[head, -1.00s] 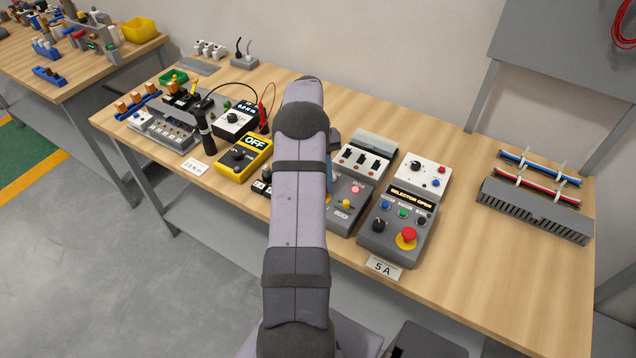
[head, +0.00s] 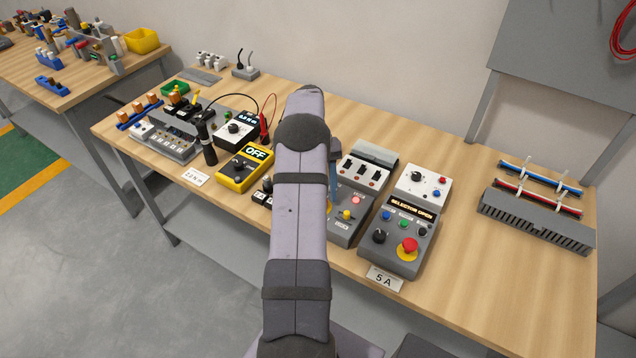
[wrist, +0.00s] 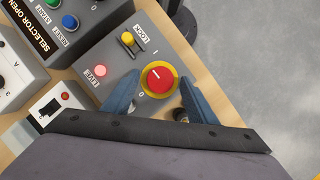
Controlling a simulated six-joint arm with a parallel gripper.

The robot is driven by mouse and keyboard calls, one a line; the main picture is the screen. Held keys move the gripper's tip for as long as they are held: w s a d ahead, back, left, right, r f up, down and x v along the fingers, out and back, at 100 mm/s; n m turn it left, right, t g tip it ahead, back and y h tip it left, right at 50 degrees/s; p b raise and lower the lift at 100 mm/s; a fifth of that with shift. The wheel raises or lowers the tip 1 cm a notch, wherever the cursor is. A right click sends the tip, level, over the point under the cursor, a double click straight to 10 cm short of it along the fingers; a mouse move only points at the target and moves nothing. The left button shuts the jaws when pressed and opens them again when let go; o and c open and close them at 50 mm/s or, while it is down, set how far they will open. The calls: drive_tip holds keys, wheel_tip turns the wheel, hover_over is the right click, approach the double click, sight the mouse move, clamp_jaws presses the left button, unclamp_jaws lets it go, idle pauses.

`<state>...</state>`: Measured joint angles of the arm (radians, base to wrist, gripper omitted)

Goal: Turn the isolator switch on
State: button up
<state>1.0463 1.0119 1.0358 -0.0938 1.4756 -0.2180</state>
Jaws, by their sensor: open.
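The isolator switch is a red rotary knob (wrist: 159,78) on a yellow ring, set in a grey box (wrist: 152,107). A short white mark on the knob points to the upper left in the wrist view. The box carries a yellow LOCK lever (wrist: 128,39) and a pink-red LIVE lamp (wrist: 100,71); the lamp also shows in the head view (head: 356,200). My gripper (wrist: 160,84) is open, its blue fingers on either side of the knob. I cannot tell whether they touch it. In the head view my arm mostly hides the knob.
A grey selector box (head: 401,240) with a red emergency button stands right of the isolator. A switch box (head: 363,168) stands behind it. A yellow meter (head: 244,170) reading OFF is to the left. The wooden bench (head: 475,275) is bare at front right.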

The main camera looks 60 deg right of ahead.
drive_tip(key=b+v, duration=0.2)
drive_tip(key=v, duration=0.5)
idle(0.6)
drive_tip(key=w+a+r+n+h, duration=0.1)
drive_tip(key=w+a+n, duration=0.1)
drive_tip(key=w+a, duration=0.35)
drive_tip(key=w+a+n+h, duration=0.1)
drive_tip(key=w+a, duration=0.1)
drive_tip(key=a, duration=0.6)
drive_tip(key=w+a+r+n, duration=0.1)
drive_tip(key=w+a+n, duration=0.1)
drive_tip(key=w+a, duration=0.35)
drive_tip(key=s+a+f+n+t, duration=0.1)
drive_tip(key=s+a, duration=0.3)
drive_tip(key=a, duration=0.4)
drive_tip(key=s+a+f+n+t, duration=0.1)
drive_tip(key=s+a+f, duration=0.1)
drive_tip(key=s+a, duration=0.3)
drive_tip(key=s+a+f+n+t+h, duration=0.1)
drive_tip(key=s+a, duration=0.4)
drive_tip(key=a, duration=0.6)
drive_tip(key=shift+f+n, duration=0.5)
drive_tip(key=shift+n, duration=0.1)
